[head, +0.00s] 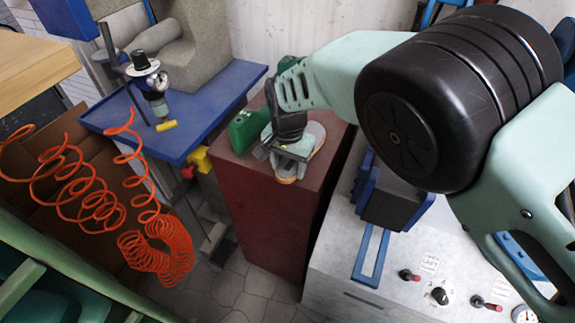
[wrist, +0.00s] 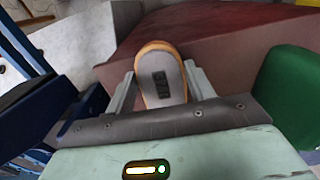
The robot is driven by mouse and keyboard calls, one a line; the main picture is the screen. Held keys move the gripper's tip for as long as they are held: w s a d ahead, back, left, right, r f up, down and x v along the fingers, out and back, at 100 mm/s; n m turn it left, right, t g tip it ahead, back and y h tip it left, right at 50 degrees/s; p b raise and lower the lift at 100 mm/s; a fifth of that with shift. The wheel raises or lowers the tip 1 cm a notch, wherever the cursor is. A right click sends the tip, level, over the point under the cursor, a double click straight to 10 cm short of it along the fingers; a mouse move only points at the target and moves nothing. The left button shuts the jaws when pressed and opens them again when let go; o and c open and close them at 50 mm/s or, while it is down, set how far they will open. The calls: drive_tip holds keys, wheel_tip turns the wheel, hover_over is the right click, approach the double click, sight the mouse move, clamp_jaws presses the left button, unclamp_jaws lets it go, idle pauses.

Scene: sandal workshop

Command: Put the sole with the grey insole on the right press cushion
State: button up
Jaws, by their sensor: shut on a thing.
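The sole with the grey insole (wrist: 163,75) has a tan edge and a dark label patch. In the wrist view it sits between my two fingers. My gripper (head: 289,150) is shut on this sole, over the top of the dark red cabinet (head: 268,215). Part of the sole (head: 316,132) shows beside the fingers in the head view. I cannot tell whether it touches the cabinet top. A dark cushion block with blue sides (head: 392,198) is on the grey machine at right. My arm covers the area further right, so a second cushion is not clearly visible.
Green objects (head: 247,132) stand on the cabinet close to my gripper; one also shows in the wrist view (wrist: 288,100). A blue bench (head: 205,105) is left of the cabinet. The grey machine (head: 345,275) has a blue frame (head: 371,258) and knobs. Orange coiled hose (head: 165,250) hangs at left.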

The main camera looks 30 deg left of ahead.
drive_tip(key=shift+w+r, duration=0.9)
drive_tip(key=shift+r, duration=0.05)
